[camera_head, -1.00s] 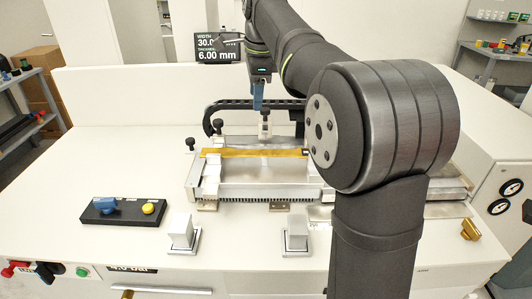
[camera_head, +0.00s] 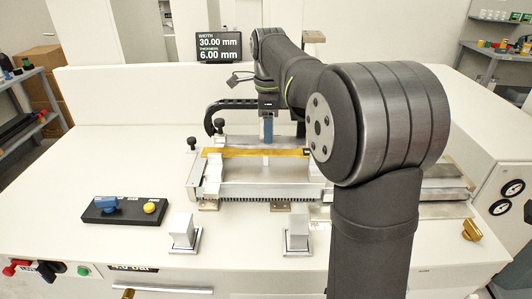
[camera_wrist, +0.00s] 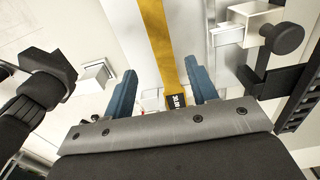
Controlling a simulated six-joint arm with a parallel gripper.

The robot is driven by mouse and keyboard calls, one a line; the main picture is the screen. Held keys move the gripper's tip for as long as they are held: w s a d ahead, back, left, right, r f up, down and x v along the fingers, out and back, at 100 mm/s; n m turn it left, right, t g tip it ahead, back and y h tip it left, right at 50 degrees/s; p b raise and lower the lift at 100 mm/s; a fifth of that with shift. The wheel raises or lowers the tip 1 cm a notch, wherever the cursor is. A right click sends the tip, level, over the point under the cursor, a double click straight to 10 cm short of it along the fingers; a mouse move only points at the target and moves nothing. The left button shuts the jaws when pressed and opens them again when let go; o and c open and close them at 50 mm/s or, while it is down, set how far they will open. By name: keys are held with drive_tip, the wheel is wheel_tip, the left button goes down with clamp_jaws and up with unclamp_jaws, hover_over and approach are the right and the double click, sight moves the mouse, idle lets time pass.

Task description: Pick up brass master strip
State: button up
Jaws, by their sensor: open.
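The brass master strip (camera_head: 255,152) is a long, flat, gold-coloured bar lying left to right across the metal fixture (camera_head: 262,172). In the wrist view the strip (camera_wrist: 156,45) runs away from between my fingers, with a dark label near its close end. My gripper (camera_head: 267,140) is above and just behind the middle of the strip in the head view. Its two blue fingers (camera_wrist: 163,88) are open, one on each side of the strip's line, with nothing held. Whether the fingers are level with the strip cannot be told.
A display (camera_head: 218,47) reads 30.00 mm and 6.00 mm. Black knobs (camera_head: 192,143) stand at the fixture's left.

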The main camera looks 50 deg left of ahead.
sight(266, 152)
drive_tip(key=shift+s+a+f, duration=0.1)
drive_tip(key=shift+a+f, duration=0.1)
drive_tip(key=shift+f, duration=1.3)
drive_tip(key=shift+a+f, duration=0.15)
drive_tip(key=shift+f, duration=1.3)
clamp_jaws()
